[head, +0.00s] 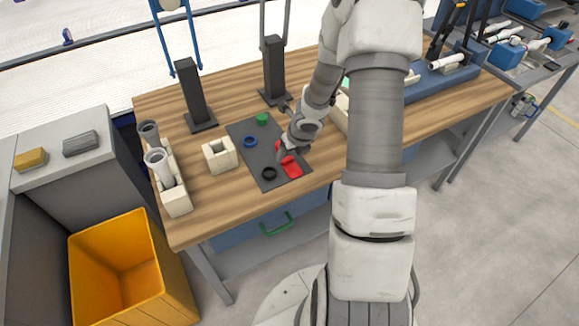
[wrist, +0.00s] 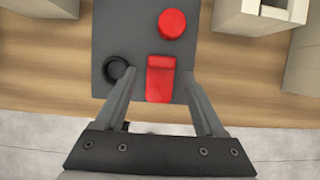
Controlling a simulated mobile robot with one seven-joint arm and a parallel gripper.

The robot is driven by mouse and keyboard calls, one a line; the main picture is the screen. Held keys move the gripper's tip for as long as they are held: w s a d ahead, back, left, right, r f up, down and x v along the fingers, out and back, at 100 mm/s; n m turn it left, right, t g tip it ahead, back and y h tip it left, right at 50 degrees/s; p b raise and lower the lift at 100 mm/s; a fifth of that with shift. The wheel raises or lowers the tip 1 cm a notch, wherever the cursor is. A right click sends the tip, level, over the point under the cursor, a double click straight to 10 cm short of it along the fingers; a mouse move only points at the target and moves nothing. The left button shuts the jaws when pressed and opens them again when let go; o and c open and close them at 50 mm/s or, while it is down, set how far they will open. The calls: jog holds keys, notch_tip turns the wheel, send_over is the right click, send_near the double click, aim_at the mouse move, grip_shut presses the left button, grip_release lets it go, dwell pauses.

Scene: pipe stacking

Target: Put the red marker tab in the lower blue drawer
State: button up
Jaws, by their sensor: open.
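The red marker tab (head: 291,169) lies on a dark grey mat (head: 243,131) near the front of the wooden table. In the wrist view the red tab (wrist: 160,80) sits between the fingertips of my gripper (wrist: 158,76). My gripper is open, with a finger on each side of the tab; I cannot tell whether they touch it. In the head view my gripper (head: 286,154) is low over the mat and partly hidden by my arm. A blue drawer front (head: 251,236) with a green handle (head: 277,224) is under the tabletop and looks closed.
Beside the tab lie a black ring (head: 268,173) and a red round piece (wrist: 172,23). A blue ring (head: 250,141) and a green piece (head: 262,119) are also on the mat. Cream blocks (head: 219,155) stand left. A yellow bin (head: 130,270) is on the floor.

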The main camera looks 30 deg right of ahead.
aim_at(288, 159)
jog(key=b+x, duration=0.1)
jog(key=x, duration=0.3)
jog(key=shift+d+f+b, duration=0.1)
jog(key=shift+d+b, duration=0.05)
jog(key=shift+b, duration=0.25)
grip_shut()
